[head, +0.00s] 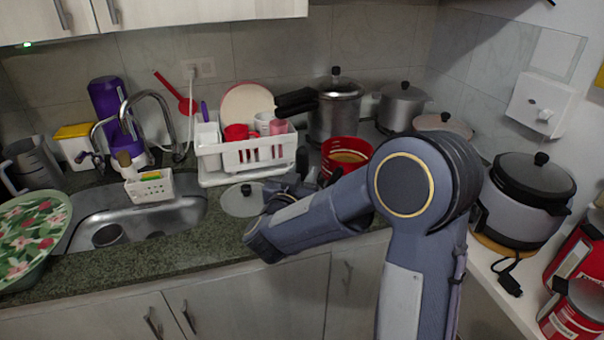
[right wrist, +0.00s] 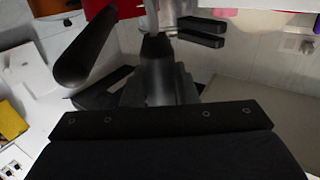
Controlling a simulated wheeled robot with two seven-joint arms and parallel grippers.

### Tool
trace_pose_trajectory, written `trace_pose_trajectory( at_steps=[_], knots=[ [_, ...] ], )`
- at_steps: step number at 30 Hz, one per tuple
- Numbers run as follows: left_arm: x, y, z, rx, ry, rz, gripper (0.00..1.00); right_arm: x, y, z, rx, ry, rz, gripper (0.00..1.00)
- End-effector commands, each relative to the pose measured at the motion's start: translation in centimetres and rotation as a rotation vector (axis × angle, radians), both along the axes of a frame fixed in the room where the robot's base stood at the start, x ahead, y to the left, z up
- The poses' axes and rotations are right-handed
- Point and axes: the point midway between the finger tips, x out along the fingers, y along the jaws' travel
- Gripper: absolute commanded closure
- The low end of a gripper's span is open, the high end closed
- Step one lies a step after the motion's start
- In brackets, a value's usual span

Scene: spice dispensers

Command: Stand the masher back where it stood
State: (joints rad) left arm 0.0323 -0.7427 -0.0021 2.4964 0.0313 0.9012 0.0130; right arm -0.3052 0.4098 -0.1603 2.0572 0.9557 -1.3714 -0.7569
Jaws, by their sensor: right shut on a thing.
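My right gripper (head: 290,188) is low over the counter by the dish rack, partly hidden behind my own forearm. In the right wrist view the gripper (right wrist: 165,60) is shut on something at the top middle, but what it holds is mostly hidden. A thick dark handle (right wrist: 85,48) shows to the left of the gripper there; I cannot tell whether it belongs to the masher. I cannot pick out the masher for sure in the head view. A red container (head: 346,150) stands just behind my arm, with dark upright shapes in front of it. My left gripper is not in view.
A white dish rack (head: 247,153) stands left of the red container. A glass lid (head: 241,200) lies on the counter near my gripper. A pressure cooker (head: 338,108) and other pots stand behind. The sink (head: 135,215) is to the left. Free counter (head: 215,238) is small.

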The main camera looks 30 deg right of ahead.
Motion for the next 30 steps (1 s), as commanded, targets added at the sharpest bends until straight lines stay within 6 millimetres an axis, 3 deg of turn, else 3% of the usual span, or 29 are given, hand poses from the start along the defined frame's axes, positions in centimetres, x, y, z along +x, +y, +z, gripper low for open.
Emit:
trace_pose_trajectory(
  at_steps=[5,6,10,21,30],
  knots=[
    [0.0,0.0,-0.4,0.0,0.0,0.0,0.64,0.0,0.0,-0.4,-0.001,-0.002,0.0,1.0],
    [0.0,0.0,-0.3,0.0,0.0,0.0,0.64,0.0,0.0,-0.3,0.0,0.0,0.0,0.7],
    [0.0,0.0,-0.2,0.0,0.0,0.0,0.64,0.0,0.0,-0.3,0.0,0.0,0.0,0.53],
    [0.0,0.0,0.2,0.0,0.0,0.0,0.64,-0.1,0.1,0.3,0.0,0.0,0.001,0.52],
    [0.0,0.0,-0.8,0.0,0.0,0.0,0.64,-3.8,4.3,-0.1,0.0,-0.001,0.006,0.52]
  ],
)
